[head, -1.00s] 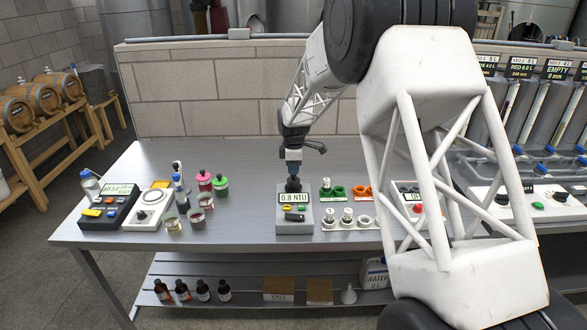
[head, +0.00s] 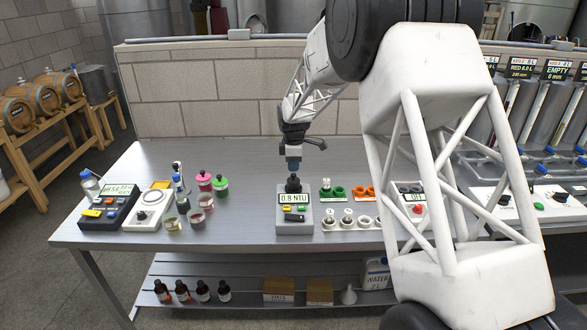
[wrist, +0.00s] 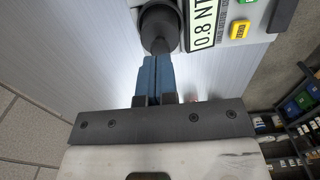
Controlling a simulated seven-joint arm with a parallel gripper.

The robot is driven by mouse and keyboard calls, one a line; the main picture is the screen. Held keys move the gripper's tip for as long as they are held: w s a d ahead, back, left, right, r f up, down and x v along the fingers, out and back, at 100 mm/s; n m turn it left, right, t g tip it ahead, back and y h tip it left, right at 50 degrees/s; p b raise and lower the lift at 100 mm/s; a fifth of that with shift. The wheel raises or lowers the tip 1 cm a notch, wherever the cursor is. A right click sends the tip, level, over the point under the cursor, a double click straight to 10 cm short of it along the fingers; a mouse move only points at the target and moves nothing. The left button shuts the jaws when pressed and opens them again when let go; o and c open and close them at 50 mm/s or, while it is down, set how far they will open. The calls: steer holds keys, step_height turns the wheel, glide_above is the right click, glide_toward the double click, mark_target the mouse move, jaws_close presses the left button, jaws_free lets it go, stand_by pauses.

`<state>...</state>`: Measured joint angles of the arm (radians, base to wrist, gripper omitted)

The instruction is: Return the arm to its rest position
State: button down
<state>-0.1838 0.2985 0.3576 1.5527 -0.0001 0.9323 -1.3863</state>
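My gripper (head: 293,169) is just above the turbidity meter (head: 294,222), which reads 0.8 NTU. A round black cap (head: 293,185) sits on top of the meter. In the wrist view, my gripper's blue fingers (wrist: 160,62) lie side by side with only a thin line between them, so it looks shut, with nothing seen between the fingers. The black cap (wrist: 158,27) is right beyond the fingertips. Whether they touch it cannot be told. The meter also shows at the top right of the wrist view (wrist: 232,42).
Vials in a white rack (head: 347,222) and green rings (head: 335,192) are right of the meter. A block wall (head: 220,100) stands behind.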

steer(key=shift+r, duration=2.15)
steer(key=shift+s+d+r, duration=0.15)
steer(key=shift+s+r, duration=0.1)
steer(key=shift+r, duration=0.05)
steer(key=s+d+r+m, duration=0.3)
steer(key=s+d+r, duration=0.15)
steer(key=s, duration=0.45)
steer(key=s+d+r+m+t, duration=0.1)
steer(key=s+d+r+m, duration=0.3)
steer(key=s, duration=0.5)
steer(key=s+d+r+m, duration=0.2)
steer(key=s+r, duration=0.4)
steer(key=s, duration=0.2)
steer(key=s+d+f+m, duration=0.1)
steer(key=s+d+m, duration=0.1)
steer(key=s, duration=0.8)
steer(key=s+d+f+m+t, duration=0.1)
steer(key=s+m, duration=0.3)
steer(key=s, duration=0.6)
steer(key=s+d+f+m, duration=0.1)
steer(key=s+d+m, duration=0.1)
steer(key=s, duration=0.8)
steer(key=shift+d+m+t, duration=0.3)
steer(key=shift+m, duration=0.3)
